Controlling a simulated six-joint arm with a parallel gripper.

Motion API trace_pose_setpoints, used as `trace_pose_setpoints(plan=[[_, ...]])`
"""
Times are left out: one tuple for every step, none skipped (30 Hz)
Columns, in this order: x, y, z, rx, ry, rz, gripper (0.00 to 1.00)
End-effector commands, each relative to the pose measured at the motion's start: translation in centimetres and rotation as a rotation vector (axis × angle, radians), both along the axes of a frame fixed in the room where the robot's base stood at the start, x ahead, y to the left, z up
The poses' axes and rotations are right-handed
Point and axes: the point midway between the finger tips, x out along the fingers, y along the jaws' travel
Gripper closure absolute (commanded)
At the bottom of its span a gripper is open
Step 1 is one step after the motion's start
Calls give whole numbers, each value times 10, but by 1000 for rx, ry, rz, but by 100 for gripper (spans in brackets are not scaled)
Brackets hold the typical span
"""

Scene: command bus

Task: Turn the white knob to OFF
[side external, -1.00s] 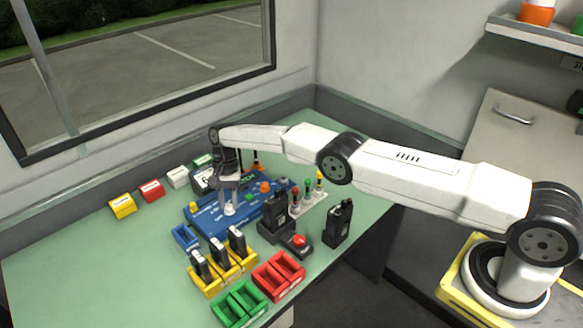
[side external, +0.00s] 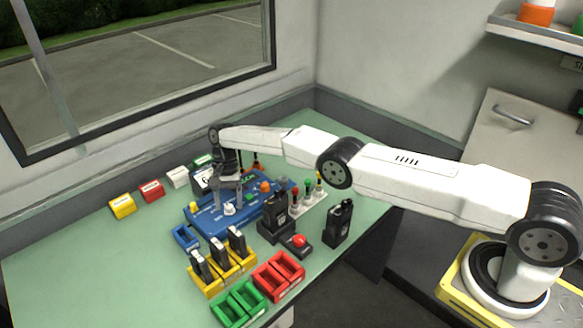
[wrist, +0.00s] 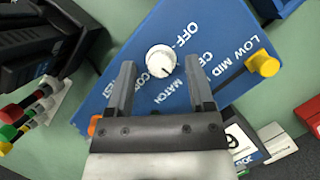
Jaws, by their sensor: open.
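The white knob (side external: 229,209) sits on the blue panel (side external: 205,222) on the green table. In the wrist view the knob (wrist: 161,59) is round, with a dark pointer mark at its lower right edge, and the panel (wrist: 140,35) carries white lettering, with OFF above the knob and MATCH below it. My gripper (wrist: 159,72) is open, its two fingers apart on either side of the knob's near side. In the side view my gripper (side external: 228,200) is above the panel by the knob; whether a finger touches the knob cannot be told.
A yellow knob (wrist: 263,63) stands at the panel's right in the wrist view. Black radios (side external: 338,222), a red button (side external: 299,241), yellow trays (side external: 222,272), red trays (side external: 279,276) and green trays (side external: 239,303) stand in front. The table's left side is clear.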

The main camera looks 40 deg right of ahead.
Motion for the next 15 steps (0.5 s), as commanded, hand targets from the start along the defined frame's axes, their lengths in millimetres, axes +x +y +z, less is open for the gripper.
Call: trace_pose_setpoints(plan=[[0,0,0,1,-1,0,32],[0,0,0,1,-1,0,32],[0,0,1,1,-1,0,32],[0,0,1,0,-1,0,32],[0,0,2,0,-2,1,32],[1,0,2,0,-2,1,32],[1,0,3,1,-2,0,32],[1,0,4,1,-2,0,32],[1,0,5,1,-2,0,32],[1,0,6,0,-1,0,32],[1,0,7,0,-1,0,32],[1,0,9,1,-2,-1,32],[1,0,11,1,-2,-1,32],[1,0,12,0,-1,0,32],[1,0,14,0,-1,0,32]])
